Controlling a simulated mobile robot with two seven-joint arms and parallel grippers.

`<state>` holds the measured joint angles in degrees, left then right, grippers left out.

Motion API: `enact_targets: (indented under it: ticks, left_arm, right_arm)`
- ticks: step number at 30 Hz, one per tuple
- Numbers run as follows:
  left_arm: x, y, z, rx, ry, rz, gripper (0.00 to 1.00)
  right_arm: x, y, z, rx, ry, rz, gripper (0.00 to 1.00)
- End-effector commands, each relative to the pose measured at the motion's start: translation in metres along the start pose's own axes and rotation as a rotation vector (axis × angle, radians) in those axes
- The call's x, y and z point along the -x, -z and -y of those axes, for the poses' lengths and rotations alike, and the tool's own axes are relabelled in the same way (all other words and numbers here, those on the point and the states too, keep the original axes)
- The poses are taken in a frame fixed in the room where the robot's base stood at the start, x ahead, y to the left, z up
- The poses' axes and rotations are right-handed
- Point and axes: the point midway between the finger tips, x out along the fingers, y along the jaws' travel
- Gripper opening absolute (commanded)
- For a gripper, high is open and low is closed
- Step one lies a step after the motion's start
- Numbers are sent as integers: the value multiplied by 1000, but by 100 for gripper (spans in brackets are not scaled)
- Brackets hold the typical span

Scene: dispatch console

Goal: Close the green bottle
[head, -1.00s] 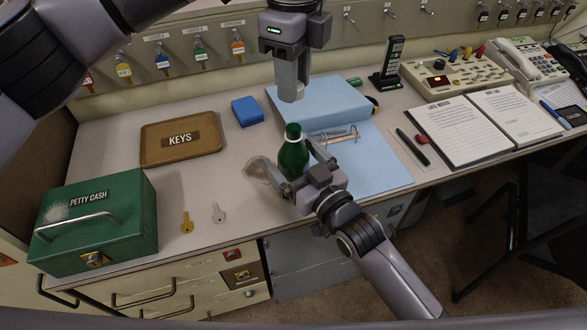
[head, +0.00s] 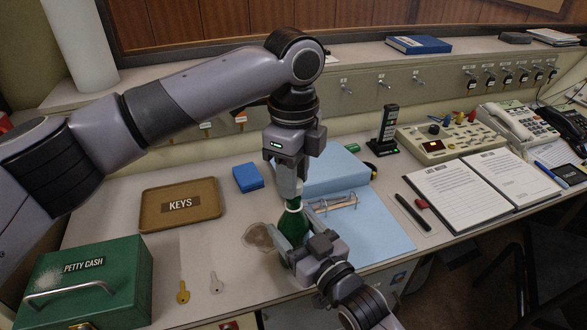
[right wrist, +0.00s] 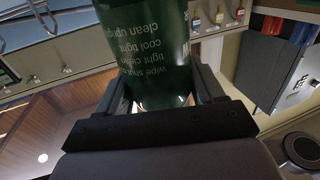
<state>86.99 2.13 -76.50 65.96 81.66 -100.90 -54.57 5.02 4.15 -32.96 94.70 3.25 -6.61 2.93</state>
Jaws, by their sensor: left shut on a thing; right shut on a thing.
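The green bottle (head: 293,225) stands upright at the front of the desk, with a white ring around its neck. My right gripper (head: 295,235) is shut on its body from the front right. The bottle also fills the middle of the right wrist view (right wrist: 157,45), between the two fingers, with printed text on its side. My left gripper (head: 290,192) points down right above the bottle and is shut on a small pale thing, likely the cap, mostly hidden by the fingers. It is at the bottle's mouth; I cannot tell whether cap and neck touch.
A brown keys tray (head: 180,204), blue box (head: 247,177), two loose keys (head: 183,291) and green petty cash box (head: 85,280) are to the left. A brownish stain (head: 258,236) marks the desk.

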Motion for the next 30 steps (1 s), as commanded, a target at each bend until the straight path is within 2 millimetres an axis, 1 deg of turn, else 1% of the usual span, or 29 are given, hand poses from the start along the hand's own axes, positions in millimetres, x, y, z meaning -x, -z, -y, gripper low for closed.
enact_targets:
  ticks: [14, 24, 30]
  left_arm:
    - [0, 0, 0, 1, 0, 0, 5]
    - [-17, 0, 0, -1, 1, -1, 5]
    - [-18, 0, 0, -1, 1, -1, 5]
  right_arm:
    - [0, -1, 0, 1, 0, 2, 13]
    - [0, -1, 0, 1, 0, 2, 13]
    - [0, -1, 0, 1, 0, 2, 13]
